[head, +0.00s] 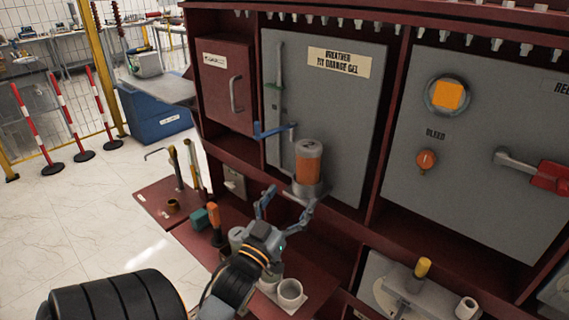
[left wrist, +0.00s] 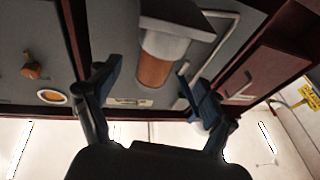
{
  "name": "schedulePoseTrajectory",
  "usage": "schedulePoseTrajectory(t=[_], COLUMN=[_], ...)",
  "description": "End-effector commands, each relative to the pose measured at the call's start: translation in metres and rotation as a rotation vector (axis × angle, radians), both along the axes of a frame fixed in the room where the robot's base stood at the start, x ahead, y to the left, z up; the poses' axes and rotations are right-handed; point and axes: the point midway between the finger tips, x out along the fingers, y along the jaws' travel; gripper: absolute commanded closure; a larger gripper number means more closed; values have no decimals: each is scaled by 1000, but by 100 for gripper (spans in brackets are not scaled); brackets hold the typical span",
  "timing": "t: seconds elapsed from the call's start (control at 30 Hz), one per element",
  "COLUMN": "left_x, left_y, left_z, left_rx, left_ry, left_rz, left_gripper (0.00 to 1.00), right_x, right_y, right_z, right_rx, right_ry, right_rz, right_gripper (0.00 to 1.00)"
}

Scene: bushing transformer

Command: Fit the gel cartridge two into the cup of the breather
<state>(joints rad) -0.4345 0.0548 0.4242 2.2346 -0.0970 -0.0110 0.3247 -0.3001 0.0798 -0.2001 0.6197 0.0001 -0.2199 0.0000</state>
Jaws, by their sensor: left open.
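The orange gel cartridge (head: 308,160) with a grey cap stands upright in the grey breather cup (head: 308,188), in front of the panel labelled for orange gel. A dark mark on its cap looks like a 2. My left gripper (head: 288,200) is open and empty, just below and in front of the cup, with its fingers spread. In the left wrist view the scene is upside down: the orange cartridge (left wrist: 153,70) and grey cup (left wrist: 165,44) appear beyond the gap between the open fingers (left wrist: 150,88). Whether the cartridge is fully seated cannot be told. My right gripper is not in view.
A blue lever (head: 275,130) projects from the panel left of the cartridge. An orange-handled tool (head: 213,214), a green block (head: 200,219) and a white cup (head: 290,293) stand on the red shelf below. A red lever handle (head: 552,178) projects at right.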

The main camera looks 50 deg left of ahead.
Motion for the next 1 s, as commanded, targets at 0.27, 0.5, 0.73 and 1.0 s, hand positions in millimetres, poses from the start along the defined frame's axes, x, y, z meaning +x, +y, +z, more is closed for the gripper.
schedulePoseTrajectory(t=[0.27, 0.5, 0.73, 1.0], left_x=[-24, -25, -25, -19], left_y=[-7, -8, -8, -15], left_z=[-7, -7, -7, -21], left_rx=[0, 0, 0, -24], left_ry=[0, -1, -1, 70], left_rz=[1, 0, 0, -5], left_gripper=[18, 18, 18, 18], right_x=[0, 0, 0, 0], right_y=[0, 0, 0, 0], right_z=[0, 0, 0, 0], right_rx=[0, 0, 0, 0], right_ry=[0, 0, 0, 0], right_rz=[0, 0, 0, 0], right_gripper=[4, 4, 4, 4])
